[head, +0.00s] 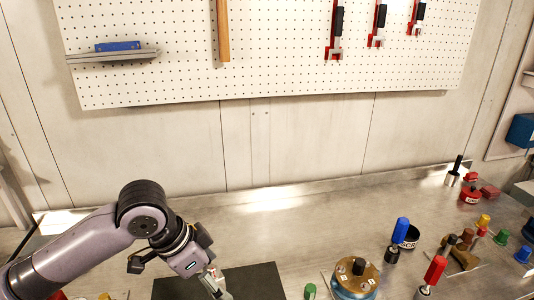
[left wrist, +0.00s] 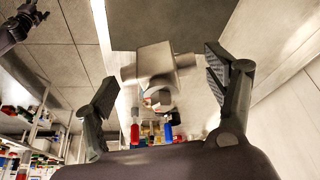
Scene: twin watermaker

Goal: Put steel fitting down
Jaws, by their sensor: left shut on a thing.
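The steel fitting (left wrist: 158,72), a grey metal piece with side stubs and a round opening, sits between the fingers of my left gripper (left wrist: 165,85) in the left wrist view. My left gripper is shut on it. The mat also shows behind the fitting in the left wrist view (left wrist: 180,22). A dark part, seemingly my right gripper (left wrist: 24,22), is small at the upper left there; its fingers are unclear.
The steel bench (head: 290,230) is clear behind the mat. To the right stand a brass-topped round part (head: 356,276), a blue-handled tool (head: 401,232), a red-handled tool (head: 434,272) and several small coloured caps. A tool pegboard (head: 280,60) hangs behind.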

